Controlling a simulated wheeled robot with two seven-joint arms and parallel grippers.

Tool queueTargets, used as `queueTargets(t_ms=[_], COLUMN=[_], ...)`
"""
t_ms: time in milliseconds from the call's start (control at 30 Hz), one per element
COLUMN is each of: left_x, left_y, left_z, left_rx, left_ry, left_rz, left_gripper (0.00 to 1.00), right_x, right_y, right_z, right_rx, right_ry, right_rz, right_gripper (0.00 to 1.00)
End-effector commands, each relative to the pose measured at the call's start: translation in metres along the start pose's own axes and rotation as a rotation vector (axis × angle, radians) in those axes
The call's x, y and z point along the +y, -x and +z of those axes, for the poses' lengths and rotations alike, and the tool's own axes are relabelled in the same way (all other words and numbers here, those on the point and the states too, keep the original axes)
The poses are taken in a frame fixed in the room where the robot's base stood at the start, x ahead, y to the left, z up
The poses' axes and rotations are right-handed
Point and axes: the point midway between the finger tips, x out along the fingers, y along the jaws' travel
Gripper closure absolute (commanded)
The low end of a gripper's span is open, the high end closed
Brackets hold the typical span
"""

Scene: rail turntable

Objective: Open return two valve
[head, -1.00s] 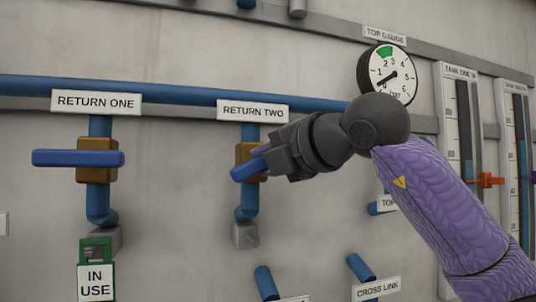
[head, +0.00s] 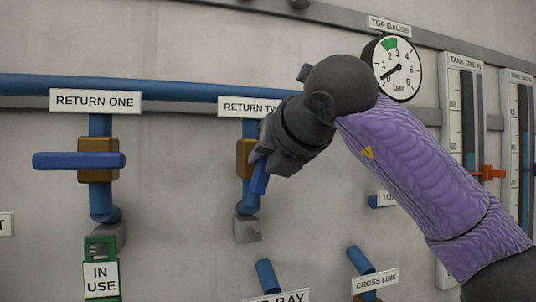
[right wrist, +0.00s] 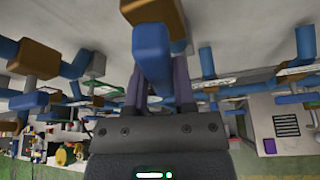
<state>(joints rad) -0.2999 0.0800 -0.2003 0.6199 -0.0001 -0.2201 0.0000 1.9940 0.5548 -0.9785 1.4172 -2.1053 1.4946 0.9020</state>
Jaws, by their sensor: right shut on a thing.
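The return two valve has a brown body (head: 244,158) on a blue vertical pipe under the RETURN TWO label (head: 246,106). Its blue handle (head: 259,178) points steeply downward, close to in line with the pipe. My right gripper (head: 264,160) is shut on this handle and partly hides the valve. In the right wrist view, the blue handle (right wrist: 152,55) lies between the two fingers of the right gripper (right wrist: 158,85). My left gripper is not in view.
The return one valve (head: 98,160) at left has its blue handle level, with a green IN USE tag (head: 101,268) below. The top gauge (head: 397,70) and tank gauges (head: 455,110) are at right. A cross link label (head: 376,281) is below.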

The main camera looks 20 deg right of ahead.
Motion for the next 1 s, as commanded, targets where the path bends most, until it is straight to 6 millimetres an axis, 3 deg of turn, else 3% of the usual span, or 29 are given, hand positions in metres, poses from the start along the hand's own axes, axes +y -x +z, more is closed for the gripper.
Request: queueTargets(t_ms=[800,833,967,1000], left_x=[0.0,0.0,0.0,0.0], left_y=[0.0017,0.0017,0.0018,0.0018], left_z=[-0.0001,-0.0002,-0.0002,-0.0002], left_rx=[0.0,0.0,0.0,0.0], left_ry=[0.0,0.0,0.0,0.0], left_rz=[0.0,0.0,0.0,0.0], left_gripper=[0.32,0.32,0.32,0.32], right_x=[0.0001,0.0001,0.0002,0.0002], right_y=[-0.0014,-0.0014,-0.001,-0.0009], right_z=[-0.0023,-0.0023,-0.0016,-0.0014], right_rx=[0.007,0.007,0.005,0.004], right_ry=[0.096,0.096,0.095,0.095], right_rz=[-0.041,-0.041,-0.04,-0.04], right_gripper=[1.0,0.61,0.34,0.32])
